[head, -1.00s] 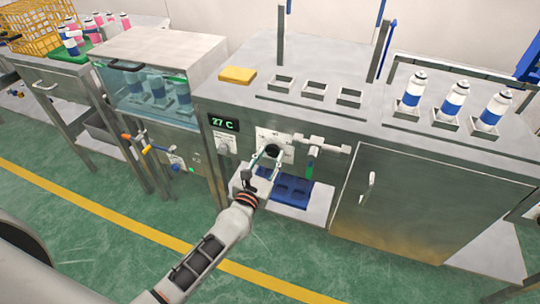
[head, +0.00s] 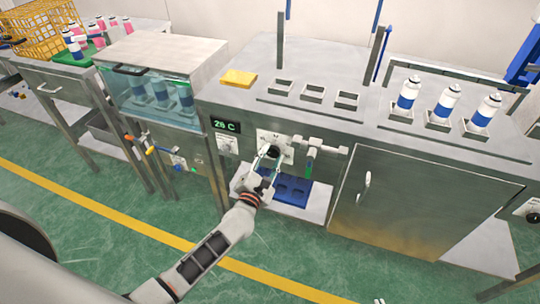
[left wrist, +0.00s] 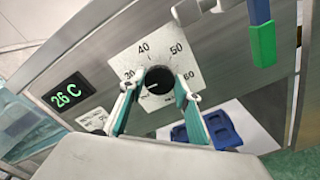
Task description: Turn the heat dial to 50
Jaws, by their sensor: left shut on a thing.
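The heat dial (left wrist: 159,80) is a round black knob on a white scale plate (left wrist: 147,50) on the steel front. The numbers 40, 50 and 60 are readable on the plate; a number at its left is partly covered. A small pale mark shows on the knob's lower left, but the exact setting is hard to tell. My left gripper (left wrist: 157,84) is shut on the dial, one finger on each side. In the head view it reaches the dial (head: 271,151) from below. The green display (head: 225,126) reads 26 C. My right gripper does not show.
A blue tray (head: 293,190) lies on a shelf below. A yellow block (head: 238,78) and several white-and-blue cans stand on top. A glass-fronted box (head: 125,90) is at the left.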

